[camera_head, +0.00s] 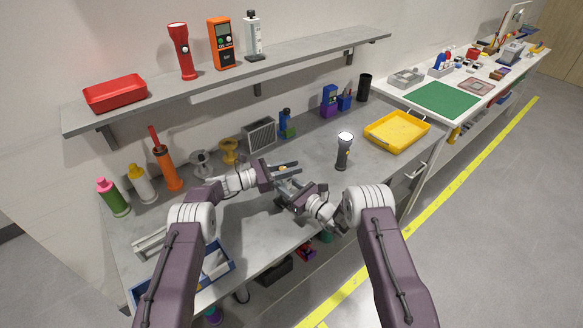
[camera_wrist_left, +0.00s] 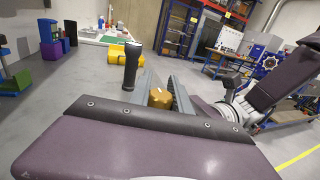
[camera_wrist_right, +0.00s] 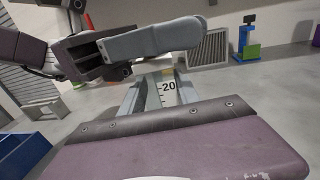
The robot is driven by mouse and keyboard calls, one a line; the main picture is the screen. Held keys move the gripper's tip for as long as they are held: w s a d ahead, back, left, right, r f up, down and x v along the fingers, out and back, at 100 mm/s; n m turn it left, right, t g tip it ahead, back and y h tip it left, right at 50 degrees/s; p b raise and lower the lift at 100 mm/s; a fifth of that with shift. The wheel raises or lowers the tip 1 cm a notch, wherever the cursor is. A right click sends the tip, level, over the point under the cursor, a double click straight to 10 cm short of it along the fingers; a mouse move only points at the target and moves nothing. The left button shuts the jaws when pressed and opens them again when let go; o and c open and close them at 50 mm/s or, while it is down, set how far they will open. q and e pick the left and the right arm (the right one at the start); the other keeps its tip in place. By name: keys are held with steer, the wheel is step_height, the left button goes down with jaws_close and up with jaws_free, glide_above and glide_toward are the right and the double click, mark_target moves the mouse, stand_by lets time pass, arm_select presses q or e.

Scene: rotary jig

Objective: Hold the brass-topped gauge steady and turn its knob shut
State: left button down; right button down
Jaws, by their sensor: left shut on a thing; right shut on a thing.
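The gauge stands at the middle of the bench, mostly hidden between my two grippers. Its brass top (camera_wrist_left: 160,97) shows between the fingers in the left wrist view. Its pale body (camera_wrist_right: 166,92), marked "20", shows between the fingers in the right wrist view. My left gripper (camera_head: 287,169) comes in from the left and is shut on the brass top. My right gripper (camera_head: 284,188) is nearer and lower, and is shut on the gauge body. In the right wrist view, a left gripper finger reaches across above the body. I cannot tell how far the knob is turned.
A dark flashlight (camera_head: 343,150) stands just right of the grippers. A yellow tray (camera_head: 397,131) lies at the right end. A grey vented box (camera_head: 260,135), spools and bottles line the back. A blue bin (camera_head: 222,267) lies front left. Bare bench surrounds the grippers.

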arm_select(q)
steer(key=c, duration=1.2)
jaws_free()
steer(key=v, duration=1.2)
